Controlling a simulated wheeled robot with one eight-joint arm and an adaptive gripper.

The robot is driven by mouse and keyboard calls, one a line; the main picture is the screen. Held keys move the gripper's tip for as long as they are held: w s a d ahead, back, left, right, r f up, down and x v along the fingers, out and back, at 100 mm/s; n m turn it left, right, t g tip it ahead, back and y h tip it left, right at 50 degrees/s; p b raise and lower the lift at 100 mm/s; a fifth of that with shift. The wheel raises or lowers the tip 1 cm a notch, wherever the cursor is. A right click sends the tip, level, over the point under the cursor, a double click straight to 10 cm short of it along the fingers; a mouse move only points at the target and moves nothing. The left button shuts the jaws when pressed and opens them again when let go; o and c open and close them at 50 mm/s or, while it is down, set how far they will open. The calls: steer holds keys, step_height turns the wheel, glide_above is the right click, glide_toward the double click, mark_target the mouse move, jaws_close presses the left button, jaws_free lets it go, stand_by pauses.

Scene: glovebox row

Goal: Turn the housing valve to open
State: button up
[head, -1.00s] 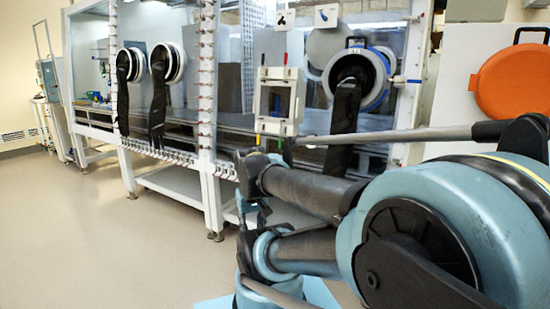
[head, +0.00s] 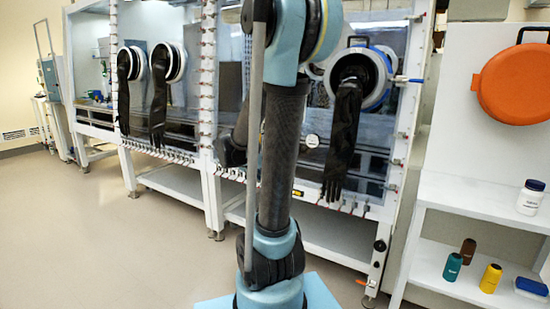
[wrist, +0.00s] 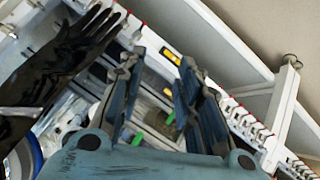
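My gripper (wrist: 160,88) shows in the wrist view with its two blue fingers apart and nothing held between them. Beyond and between the fingers is part of a pale framed housing (wrist: 152,102), with a small green part (wrist: 137,138) near it; I cannot tell whether that part is a valve handle. In the head view my raised arm covers the middle of the glovebox, and the gripper is hidden. A small blue lever (head: 408,79) sits on the glovebox's right post. I cannot tell which part is the housing valve.
The glovebox (head: 208,90) has black gloves hanging outside, one (head: 345,130) just right of my arm; a glove (wrist: 55,75) also shows at left in the wrist view. A white shelf (head: 470,195) with several bottles stands at right. The floor at left is clear.

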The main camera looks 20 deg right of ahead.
steer(key=w+f+m+t+h, duration=0.2)
steer(key=w+m+t+h, duration=0.35)
steer(key=w, duration=1.65)
steer(key=w+d, duration=0.2)
steer(key=d, duration=0.3)
steer(key=w+d+h, duration=0.1)
steer(key=w+d, duration=0.2)
steer(key=d, duration=0.2)
steer(key=w+d+g+h, duration=0.1)
steer(key=w+d, duration=0.1)
steer(key=d, duration=0.3)
steer(key=shift+w+f+m, duration=0.2)
steer(key=shift+w+m, duration=0.05)
steer(key=shift+w, duration=0.05)
jaws_close()
